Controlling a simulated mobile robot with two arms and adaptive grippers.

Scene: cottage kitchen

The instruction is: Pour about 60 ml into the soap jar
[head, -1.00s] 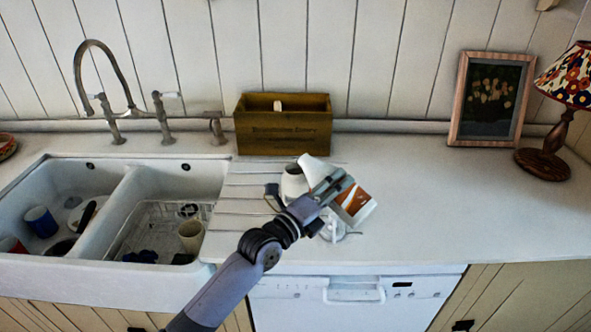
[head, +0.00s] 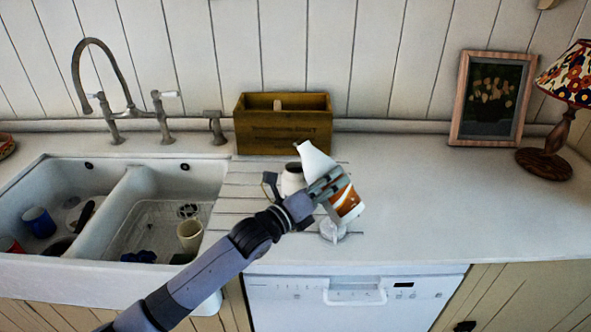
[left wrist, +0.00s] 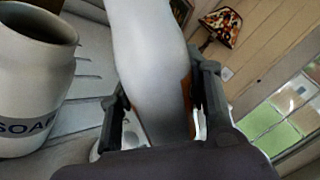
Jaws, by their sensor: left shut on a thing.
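The white soap jar (head: 292,182) stands on the counter's grooved drainboard, partly behind my left gripper. In the left wrist view the jar (left wrist: 35,75) is at the left edge, with an open mouth and a "SOAP" label. My left gripper (head: 328,187) is shut on a white bottle (head: 316,160) with an orange-brown label. The bottle is tilted, its narrow top leaning up and left above and beside the jar. The bottle (left wrist: 152,55) also fills the middle of the left wrist view between the fingers (left wrist: 160,108). I see no liquid stream. My right gripper is out of view.
A small whitish item (head: 333,232) lies on the counter below the bottle. A wooden box (head: 283,140) stands behind the jar. A double sink (head: 125,185) holding cups is at left. A picture frame (head: 460,100) and lamp (head: 545,160) stand at right; the right counter is clear.

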